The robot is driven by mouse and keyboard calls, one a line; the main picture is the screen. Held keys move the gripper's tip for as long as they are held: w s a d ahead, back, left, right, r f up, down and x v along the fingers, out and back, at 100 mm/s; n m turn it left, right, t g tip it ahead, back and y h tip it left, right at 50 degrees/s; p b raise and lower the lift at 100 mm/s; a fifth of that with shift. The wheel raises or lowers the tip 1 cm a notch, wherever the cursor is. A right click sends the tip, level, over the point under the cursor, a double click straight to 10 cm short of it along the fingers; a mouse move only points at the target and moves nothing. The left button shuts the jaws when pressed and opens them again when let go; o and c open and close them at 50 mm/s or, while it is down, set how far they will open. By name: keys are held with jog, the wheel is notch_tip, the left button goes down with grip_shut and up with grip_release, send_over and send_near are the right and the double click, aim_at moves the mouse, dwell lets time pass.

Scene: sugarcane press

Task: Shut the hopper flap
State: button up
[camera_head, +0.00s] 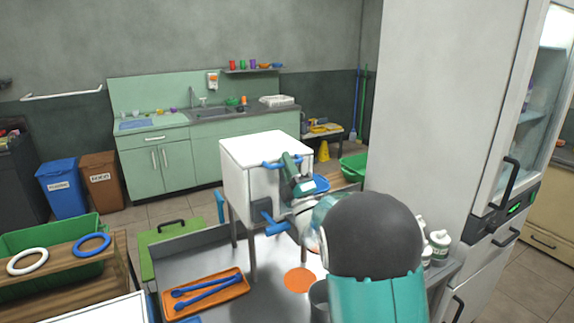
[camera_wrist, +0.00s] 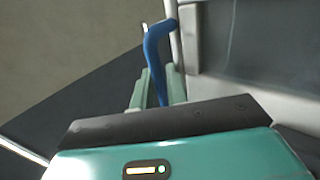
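The press (camera_head: 240,185) is a white box on grey legs on the metal table, left of my arm. A blue bar handle (camera_head: 270,163) shows at the upper part of its front, and a lower blue part (camera_head: 275,229) sticks out below. My gripper (camera_head: 293,165) is at the upper handle. In the wrist view the bent blue handle (camera_wrist: 158,50) runs between the two green fingers of my gripper (camera_wrist: 158,88), which sit close on both sides. A pale frame with a grey panel (camera_wrist: 255,45) lies to the right. The flap's exact angle cannot be told.
An orange tray (camera_head: 180,305) with blue tongs lies on the metal table (camera_head: 195,250), near an orange disc (camera_head: 300,280) and a grey cup (camera_head: 319,296). White bottles (camera_head: 439,246) stand right of my arm. A tall white cabinet (camera_head: 430,110) rises behind it.

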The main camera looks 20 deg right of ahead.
jog(key=shift+w+a+f, duration=0.1)
jog(key=shift+f, duration=0.3)
jog(key=shift+f, duration=0.15)
jog(key=s+d, duration=0.3)
jog(key=s, duration=1.1)
jog(key=shift+f, duration=0.45)
